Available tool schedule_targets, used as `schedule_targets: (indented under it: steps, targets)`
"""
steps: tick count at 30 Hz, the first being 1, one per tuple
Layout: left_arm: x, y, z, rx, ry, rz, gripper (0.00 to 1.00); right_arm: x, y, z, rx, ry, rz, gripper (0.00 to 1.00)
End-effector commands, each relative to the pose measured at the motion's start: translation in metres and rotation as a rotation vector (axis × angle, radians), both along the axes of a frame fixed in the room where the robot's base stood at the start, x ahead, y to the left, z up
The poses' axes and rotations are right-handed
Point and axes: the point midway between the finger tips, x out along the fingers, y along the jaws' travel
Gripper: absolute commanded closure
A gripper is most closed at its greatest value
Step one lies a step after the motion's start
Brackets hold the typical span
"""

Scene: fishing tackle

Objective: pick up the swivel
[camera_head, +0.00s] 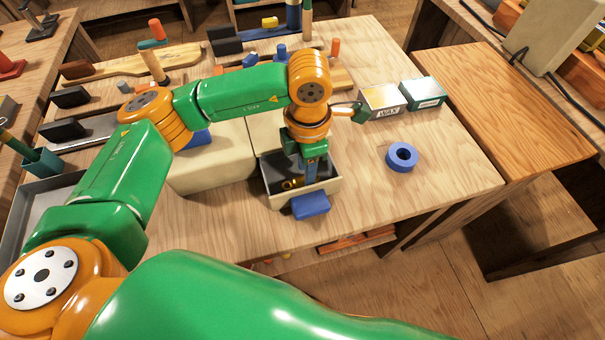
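A small brass-coloured piece (291,184), which looks like the swivel, lies in the dark inside of an open cream box (288,200) on the wooden table. My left arm reaches over from the left. My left gripper (312,180) points down into this box, just right of the brass piece. The fingers are small and partly hidden, so I cannot tell whether they are open or touching anything. My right gripper is not in view.
A blue tab (311,205) sticks out at the box's front. A closed cream box (212,170) stands to its left. A blue ring-shaped roll (402,157), a wax box (382,100) and a green box (422,93) are to the right. The table's front right is clear.

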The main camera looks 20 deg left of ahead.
Motion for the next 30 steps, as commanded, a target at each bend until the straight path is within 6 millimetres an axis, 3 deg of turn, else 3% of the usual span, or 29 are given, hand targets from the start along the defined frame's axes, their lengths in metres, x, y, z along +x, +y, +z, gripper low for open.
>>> schedule_targets:
  steps: [4, 10, 15, 25, 30]
  targets:
    - [0.000, 0.000, -0.019, -0.002, 0.002, -0.001, 0.62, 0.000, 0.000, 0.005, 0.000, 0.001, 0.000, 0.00]
    - [0.000, 0.000, -0.021, -0.003, 0.000, 0.000, 0.62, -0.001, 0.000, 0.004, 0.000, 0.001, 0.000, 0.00]
    - [0.000, -0.001, -0.021, -0.003, 0.000, 0.000, 1.00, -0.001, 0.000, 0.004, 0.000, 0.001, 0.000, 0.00]
    - [0.000, -0.001, -0.019, -0.004, 0.001, 0.000, 1.00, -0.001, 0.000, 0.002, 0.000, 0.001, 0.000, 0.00]
    - [0.001, -0.001, 0.001, -0.006, -0.004, 0.000, 1.00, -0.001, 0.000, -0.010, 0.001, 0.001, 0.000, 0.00]
